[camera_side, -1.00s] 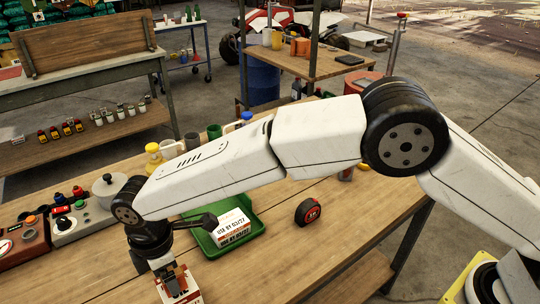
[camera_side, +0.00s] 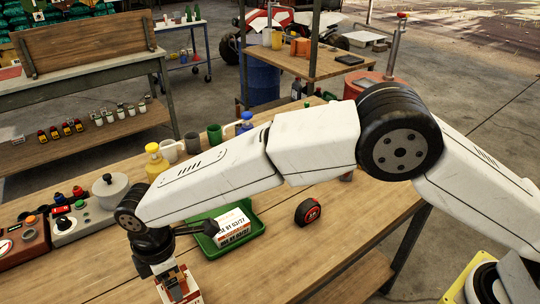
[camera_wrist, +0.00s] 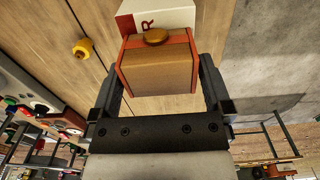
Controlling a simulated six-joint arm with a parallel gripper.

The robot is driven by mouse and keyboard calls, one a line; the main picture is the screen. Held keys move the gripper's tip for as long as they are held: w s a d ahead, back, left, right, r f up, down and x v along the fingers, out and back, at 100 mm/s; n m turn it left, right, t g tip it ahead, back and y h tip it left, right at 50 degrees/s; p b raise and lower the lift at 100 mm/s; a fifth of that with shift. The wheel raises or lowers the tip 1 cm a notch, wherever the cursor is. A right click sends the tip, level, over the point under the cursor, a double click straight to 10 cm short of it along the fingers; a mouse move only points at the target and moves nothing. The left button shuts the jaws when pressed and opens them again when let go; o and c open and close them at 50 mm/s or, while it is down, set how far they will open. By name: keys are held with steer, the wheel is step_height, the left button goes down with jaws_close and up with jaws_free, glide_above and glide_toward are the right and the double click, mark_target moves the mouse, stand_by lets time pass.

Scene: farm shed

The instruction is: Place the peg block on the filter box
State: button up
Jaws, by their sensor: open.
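The peg block (camera_wrist: 158,72) is a brown block with red edges and a round orange-brown peg on its upper face. In the wrist view it sits between the fingers of my gripper (camera_wrist: 158,88), which is open. The fingers are very close to its sides; I cannot tell whether they touch. The white and red filter box (camera_wrist: 165,17) shows just beyond the block, with a letter R on it. In the side view the filter box (camera_side: 183,290) stands on the bench at the bottom, with the block against or on its top, partly hidden by my gripper (camera_side: 168,274).
A green tray (camera_side: 252,233) holding a white labelled box lies right of my gripper. A red tape measure (camera_side: 308,212) is farther right. The bench's front right is clear.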

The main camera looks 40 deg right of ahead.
step_height(320, 180, up, 12)
stand_by(0.6)
steer(key=shift+r, duration=0.15)
stand_by(0.4)
steer(key=w+d+f+m+t, duration=0.2)
steer(key=d+m, duration=0.7)
steer(key=d, duration=1.5)
steer(key=s+d+f+m, duration=0.3)
steer(key=s+d+m, duration=0.1)
steer(key=s+d, duration=0.3)
steer(key=s+d+f+m, duration=0.3)
steer(key=s+d+m, duration=0.2)
steer(key=d, duration=0.5)
steer(key=shift+s+d+t, duration=0.3)
steer(key=shift+s+d, duration=0.05)
steer(key=shift+s, duration=0.85)
